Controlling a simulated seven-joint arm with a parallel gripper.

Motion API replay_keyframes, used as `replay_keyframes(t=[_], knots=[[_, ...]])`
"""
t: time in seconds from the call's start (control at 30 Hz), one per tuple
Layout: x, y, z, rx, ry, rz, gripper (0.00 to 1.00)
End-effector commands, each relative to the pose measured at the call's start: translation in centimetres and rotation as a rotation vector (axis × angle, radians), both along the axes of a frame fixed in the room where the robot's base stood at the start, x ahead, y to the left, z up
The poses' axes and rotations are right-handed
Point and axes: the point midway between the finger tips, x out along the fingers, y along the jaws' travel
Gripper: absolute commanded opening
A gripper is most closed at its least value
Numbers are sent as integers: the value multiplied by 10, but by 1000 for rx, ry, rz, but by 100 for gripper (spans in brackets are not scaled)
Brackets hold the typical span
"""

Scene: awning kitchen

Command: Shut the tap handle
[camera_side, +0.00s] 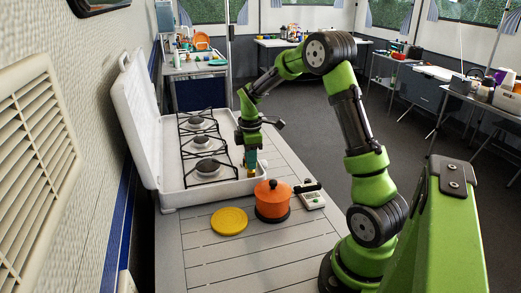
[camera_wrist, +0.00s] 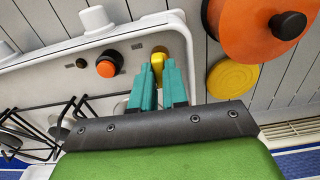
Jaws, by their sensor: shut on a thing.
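My gripper (camera_wrist: 160,72) has teal fingers and is shut on the small yellow tap handle (camera_wrist: 160,58) at the edge of the white camping stove (camera_wrist: 60,60). The handle stands between the fingertips, and they partly hide it. In the side view, my gripper (camera_side: 251,168) reaches down to the stove's near right corner, and the handle is too small to tell apart there. An orange knob (camera_wrist: 106,66) with a dark base sits on the stove panel, left of my fingers and apart from them in the wrist view.
An orange pot (camera_side: 272,203) with a dark handle stands close in front of my gripper. A yellow round plate (camera_side: 229,221) lies left of it, and a small white device (camera_side: 312,199) right of it. Black grates (camera_side: 202,140) cover the stove. The near slatted tabletop (camera_side: 235,268) is clear.

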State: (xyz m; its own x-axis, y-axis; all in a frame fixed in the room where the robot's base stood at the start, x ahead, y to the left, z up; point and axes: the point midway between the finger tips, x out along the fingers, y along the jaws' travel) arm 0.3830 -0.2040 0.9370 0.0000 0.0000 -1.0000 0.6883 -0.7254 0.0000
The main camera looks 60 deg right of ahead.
Motion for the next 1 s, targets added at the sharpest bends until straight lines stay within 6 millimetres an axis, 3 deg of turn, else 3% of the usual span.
replay_keyframes(t=[0.37,1.0], knots=[[0,0,1,0,0,-235,0],[0,0,1,0,0,-844,0]])
